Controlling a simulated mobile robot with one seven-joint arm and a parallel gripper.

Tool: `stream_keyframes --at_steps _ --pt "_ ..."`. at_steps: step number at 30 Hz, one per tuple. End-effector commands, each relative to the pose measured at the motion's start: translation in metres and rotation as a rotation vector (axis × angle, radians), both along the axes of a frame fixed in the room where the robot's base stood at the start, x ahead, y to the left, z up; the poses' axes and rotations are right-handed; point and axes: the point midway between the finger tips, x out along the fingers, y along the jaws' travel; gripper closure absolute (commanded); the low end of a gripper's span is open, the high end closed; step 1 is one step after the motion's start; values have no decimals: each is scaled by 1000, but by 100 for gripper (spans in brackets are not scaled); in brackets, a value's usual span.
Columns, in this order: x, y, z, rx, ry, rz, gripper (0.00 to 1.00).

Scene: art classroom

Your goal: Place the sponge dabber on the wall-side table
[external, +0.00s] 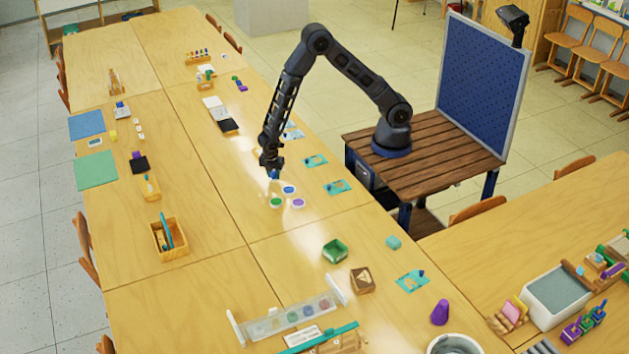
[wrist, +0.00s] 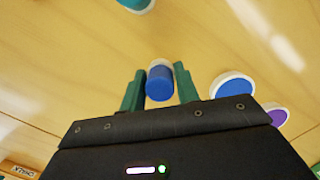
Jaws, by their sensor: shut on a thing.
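The sponge dabber (wrist: 159,84) is a small cylinder with a blue body and a paler end. It sits between the two green fingers of my gripper (wrist: 159,88) in the wrist view. In the external view my gripper (external: 271,164) points down over the long wooden table (external: 222,240), with the blue dabber (external: 275,175) at its tip. I cannot tell whether the dabber touches the tabletop. Which of the tables is the wall-side one is not clear from the frames.
Blue (external: 289,189), green (external: 276,202) and purple (external: 298,203) round pots stand close to my gripper. Teal cards (external: 315,160) lie to the right. A wooden caddy (external: 170,240) stands left. Another table (external: 540,210) at right holds a grey-topped tray (external: 558,291) and blocks. Bare tabletop lies left of my gripper.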

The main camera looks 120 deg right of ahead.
Motion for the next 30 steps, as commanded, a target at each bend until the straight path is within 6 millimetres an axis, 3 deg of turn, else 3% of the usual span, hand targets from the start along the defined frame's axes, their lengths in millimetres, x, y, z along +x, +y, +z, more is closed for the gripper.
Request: stream_keyframes --at_steps 13,14,17,30 --pt "0 0 -8 -1 -1 1 90" --pt "0 0 -8 -1 -1 1 65" --pt "0 0 -8 -1 -1 1 47" --pt "1 1 2 0 -1 1 47"
